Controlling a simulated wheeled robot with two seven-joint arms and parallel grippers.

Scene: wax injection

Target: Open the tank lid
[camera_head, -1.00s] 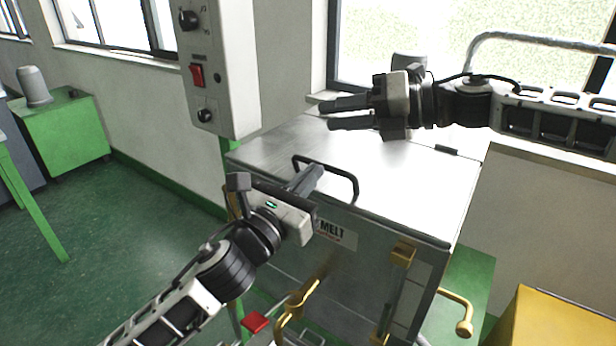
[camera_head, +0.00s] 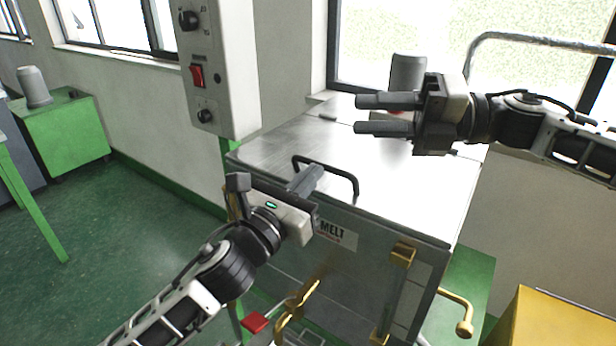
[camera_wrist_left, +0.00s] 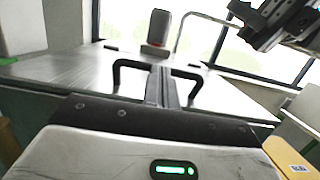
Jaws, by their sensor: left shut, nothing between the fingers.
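The tank is a metal box with a flat silver lid (camera_head: 270,143), and the lid lies closed on top. A black bar handle (camera_head: 352,180) stands at the lid's front edge; it also shows in the left wrist view (camera_wrist_left: 128,64). My left gripper (camera_head: 314,172) is shut and empty, with its fingers at the middle of the handle. Whether the fingers touch the handle or pass under it I cannot tell. In the left wrist view my left fingers (camera_wrist_left: 161,86) cross the middle of the handle. My right gripper (camera_head: 358,114) is open and empty above the lid's back part.
A grey control box (camera_head: 222,70) with a red switch hangs left of the tank. A grey cylinder (camera_head: 408,70) stands behind the lid. Brass valves (camera_head: 402,253) are on the tank's front. A yellow box (camera_head: 560,320) is at lower right.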

